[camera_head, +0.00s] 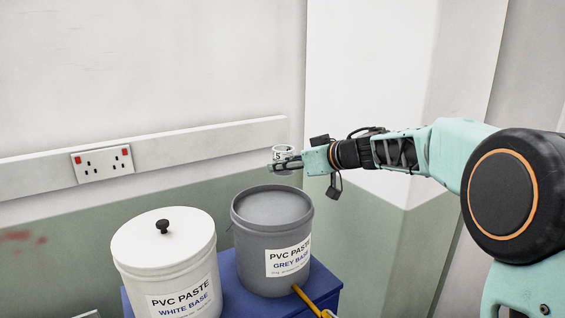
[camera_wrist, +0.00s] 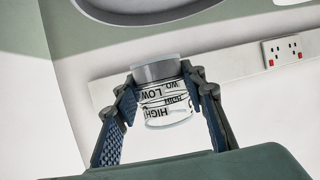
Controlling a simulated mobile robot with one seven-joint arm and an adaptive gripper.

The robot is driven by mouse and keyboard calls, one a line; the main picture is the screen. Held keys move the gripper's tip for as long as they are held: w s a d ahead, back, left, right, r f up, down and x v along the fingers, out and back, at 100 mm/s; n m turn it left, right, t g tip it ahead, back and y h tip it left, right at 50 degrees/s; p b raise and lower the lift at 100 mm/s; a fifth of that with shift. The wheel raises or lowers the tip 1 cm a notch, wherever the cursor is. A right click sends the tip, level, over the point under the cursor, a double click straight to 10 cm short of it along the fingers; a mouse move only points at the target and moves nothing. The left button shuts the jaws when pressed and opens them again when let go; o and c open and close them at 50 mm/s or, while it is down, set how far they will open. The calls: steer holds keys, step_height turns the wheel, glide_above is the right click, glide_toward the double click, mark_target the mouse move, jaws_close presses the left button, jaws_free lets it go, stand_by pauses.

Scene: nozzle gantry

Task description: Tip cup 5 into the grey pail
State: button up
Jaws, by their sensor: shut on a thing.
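Cup 5 (camera_head: 282,149) is a small whitish cup with a "5" on its side. It looks upright in the head view. My gripper (camera_head: 286,162) is shut on it and holds it up above the far rim of the grey pail in the picture; the exact depth is hard to tell. In the wrist view the cup (camera_wrist: 165,100) sits between both fingers of my gripper (camera_wrist: 165,90), its printed bands reading upside down.
A white pail (camera_head: 137,268) labelled "WHITE BASE", with a black-knobbed lid, stands left of the grey pail. Both stand on a blue support (camera_head: 327,292). A yellow bar (camera_head: 305,300) is in front of the grey pail. A socket plate (camera_head: 103,164) is on the wall behind.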

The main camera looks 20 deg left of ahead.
step_height(320, 180, down, 2)
steer(key=shift+d+f, duration=0.1)
steer(key=shift+f, duration=0.2)
steer(key=shift+w+d+r+n+t+h, duration=0.15)
steer(key=shift+w+n+t, duration=0.15)
steer(key=shift+n, duration=0.25)
steer(key=shift+w+d+r+n+t+h, duration=0.15)
steer(key=shift+n+t, duration=0.15)
steer(key=shift+n, duration=0.25)
steer(key=shift+w+n+t, duration=0.2)
steer(key=shift+n+t, duration=0.1)
steer(key=shift+n, duration=0.1)
steer(key=shift+w+d+n+t+b, duration=0.15)
steer(key=shift+n+t+b, duration=0.35)
steer(key=shift+b, duration=0.65)
steer(key=shift+w+d+f+n+t+h+b, duration=0.1)
steer(key=shift+n+t+h+b, duration=0.3)
steer(key=shift+b, duration=1)
steer(key=shift+w+d+f+n+t+b, duration=0.1)
steer(key=shift+n+b, duration=0.6)
steer(key=shift+b, duration=0.7)
stand_by(2.1)
